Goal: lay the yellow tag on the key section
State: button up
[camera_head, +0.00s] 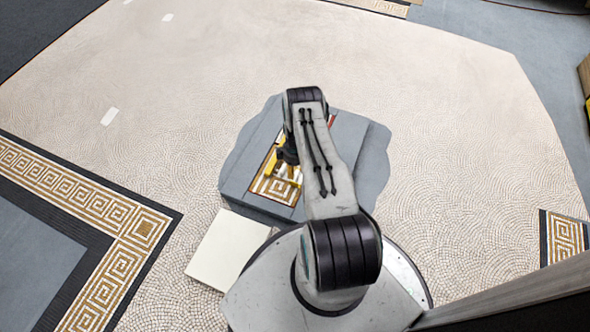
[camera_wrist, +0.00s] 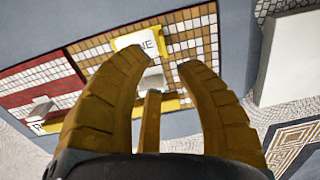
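A tag with a yellow edge and a white lettered face (camera_wrist: 128,41) lies on gold-and-white tiles in the wrist view, just beyond my left fingertip, which partly covers it. The key section (camera_head: 272,188) shows a gold-and-white key pattern on the grey slab in the head view. It also shows in the wrist view (camera_wrist: 204,28). My gripper (camera_wrist: 158,62) is open, with its yellow-brown fingers apart. A small grey block (camera_wrist: 152,77) shows between them; I cannot tell whether it belongs to the tag. In the head view my gripper (camera_head: 284,170) is low over the key section.
A red-and-white tiled section (camera_wrist: 38,78) adjoins the key tiles at left, with a small grey-white piece (camera_wrist: 38,107) on it. The grey slab (camera_head: 240,165) surrounds the panel. A blank cream board (camera_head: 228,250) lies beside my base.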

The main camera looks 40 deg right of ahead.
jog(key=w+a+r+m+p, duration=0.1)
jog(key=w+a+r, duration=0.15)
jog(key=r, duration=0.75)
jog(key=w+a+r, duration=0.1)
jog(key=w+r, duration=0.2)
jog(key=r, duration=0.6)
jog(key=s+a+r+m+t, duration=0.1)
jog(key=a+r, duration=0.3)
jog(key=r, duration=0.5)
jog(key=s+a+r+m, duration=0.1)
jog(key=s+a+r, duration=0.15)
jog(key=r, duration=0.75)
jog(key=s+a+r+m, duration=0.1)
jog(key=s+a+r, duration=0.7)
jog(key=s+r, duration=0.3)
jog(key=s+a+r+m, duration=0.1)
jog(key=s+a+r, duration=0.1)
jog(key=s, duration=0.5)
jog(key=s+a+r+m+t, duration=0.1)
jog(key=s+a+r, duration=0.1)
jog(key=s, duration=0.5)
jog(key=shift+a+r+t, duration=0.2)
jog(key=shift+a+t, duration=0.1)
jog(key=shift+a, duration=0.1)
